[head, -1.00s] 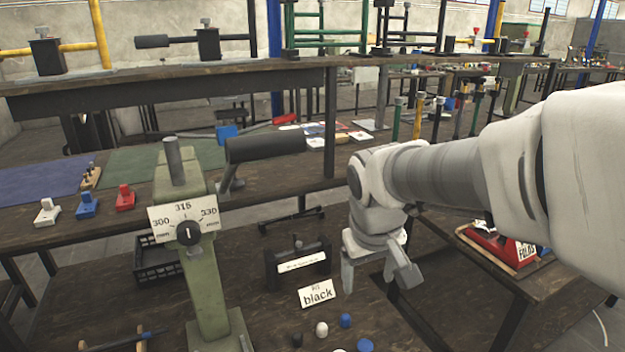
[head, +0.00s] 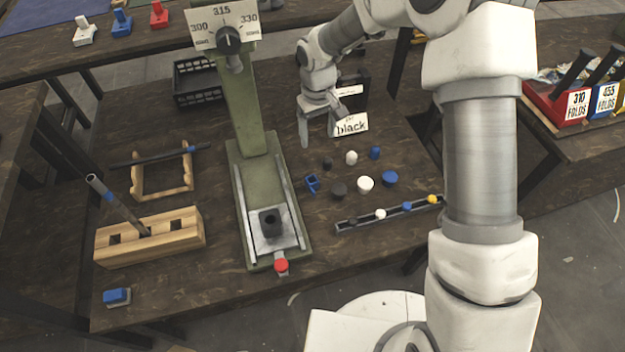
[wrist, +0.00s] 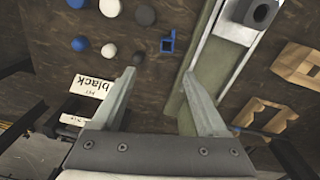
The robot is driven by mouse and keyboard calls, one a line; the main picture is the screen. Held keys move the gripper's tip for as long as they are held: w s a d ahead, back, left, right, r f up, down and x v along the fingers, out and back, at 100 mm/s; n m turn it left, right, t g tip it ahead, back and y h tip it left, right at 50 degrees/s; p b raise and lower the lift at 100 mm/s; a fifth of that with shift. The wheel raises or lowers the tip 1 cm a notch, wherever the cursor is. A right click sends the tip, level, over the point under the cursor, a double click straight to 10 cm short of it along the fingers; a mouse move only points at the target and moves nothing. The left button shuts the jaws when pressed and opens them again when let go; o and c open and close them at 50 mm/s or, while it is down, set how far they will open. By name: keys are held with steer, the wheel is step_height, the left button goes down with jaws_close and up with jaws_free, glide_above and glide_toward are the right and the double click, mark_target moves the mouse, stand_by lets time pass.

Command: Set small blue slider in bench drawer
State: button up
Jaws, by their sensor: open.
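A small blue piece shaped like an open square frame (head: 312,183) lies on the bench just right of the green press; I take it for the small blue slider. It also shows in the wrist view (wrist: 168,43), beyond my fingertips. My gripper (head: 319,132) is open and empty, above the bench behind this piece and by the "black" card. In the wrist view my gripper (wrist: 158,74) has its two fingers wide apart with nothing between them. I cannot make out a bench drawer in these frames.
The green press (head: 248,130) stands left of the piece. Several black, white and blue knobs (head: 365,184) lie to its right, behind a dark rail (head: 362,220). A "black" card (head: 351,124), a black crate (head: 196,84) and a wooden block (head: 180,232) are also there.

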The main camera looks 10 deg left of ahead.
mark_target(312, 180)
steer(key=f+b, duration=0.2)
steer(key=f, duration=0.4)
steer(key=a+f+b, duration=0.1)
steer(key=f+b, duration=0.1)
steer(key=f, duration=0.5)
steer(key=f+b, duration=0.2)
steer(key=f, duration=0.5)
steer(key=shift+s+a+f, duration=0.1)
steer(key=shift+a, duration=0.2)
jaws_close()
